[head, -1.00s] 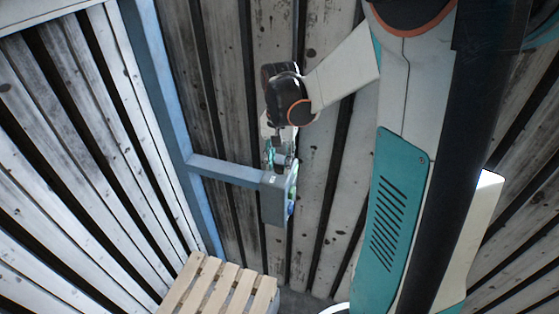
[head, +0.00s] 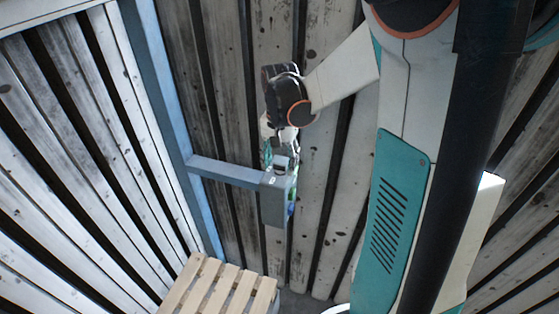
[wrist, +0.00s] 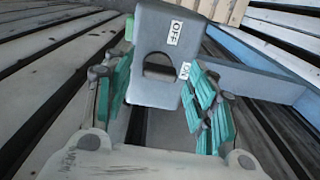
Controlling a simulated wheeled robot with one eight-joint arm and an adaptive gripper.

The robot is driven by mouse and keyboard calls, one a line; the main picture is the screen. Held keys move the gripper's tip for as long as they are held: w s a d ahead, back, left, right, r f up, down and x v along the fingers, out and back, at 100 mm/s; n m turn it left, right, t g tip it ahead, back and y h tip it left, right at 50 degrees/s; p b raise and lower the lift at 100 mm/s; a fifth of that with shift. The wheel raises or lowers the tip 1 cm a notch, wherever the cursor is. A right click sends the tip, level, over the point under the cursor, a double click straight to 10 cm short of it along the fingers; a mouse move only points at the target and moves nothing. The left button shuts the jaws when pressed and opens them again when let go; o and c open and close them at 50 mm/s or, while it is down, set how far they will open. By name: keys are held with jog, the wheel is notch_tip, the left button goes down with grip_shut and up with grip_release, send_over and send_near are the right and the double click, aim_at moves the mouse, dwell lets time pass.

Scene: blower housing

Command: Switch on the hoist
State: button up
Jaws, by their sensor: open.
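The hoist's grey switch box (head: 272,208) hangs on the end of a blue-grey arm in the head view. In the wrist view the box (wrist: 148,92) fills the upper middle, with an OFF label (wrist: 175,32) and an ON label (wrist: 185,71) beside a rounded dark opening. A grey lever-like part (wrist: 159,70) shows at that opening, nearer the ON label; its exact setting is unclear. My gripper (wrist: 163,88) is open, its green-padded fingers on either side of the box. Whether they touch it cannot be told. In the head view my gripper (head: 279,165) is at the box's top, partly hidden.
A blue-grey post (head: 170,110) carries the horizontal arm (head: 228,172) that holds the box. A slatted wooden pallet or crate (head: 222,287) stands below. Plank walls enclose the space on both sides.

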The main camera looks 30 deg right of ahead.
aim_at(279, 164)
notch_tip(279, 164, up, 12)
dwell(0.5)
dwell(0.4)
jog(key=s+a+f+n+t+b, duration=0.2)
jog(key=a+n+b, duration=0.1)
jog(key=a+b, duration=0.25)
jog(key=s+a+f+n+t+b, duration=0.2)
jog(key=a+f+n+t+b, duration=0.15)
jog(key=a, duration=0.35)
jog(key=s+a+f+n+t+b, duration=0.1)
jog(key=s+f+n+b, duration=0.3)
jog(key=s+f, duration=0.5)
jog(key=shift+s+a+t, duration=0.35)
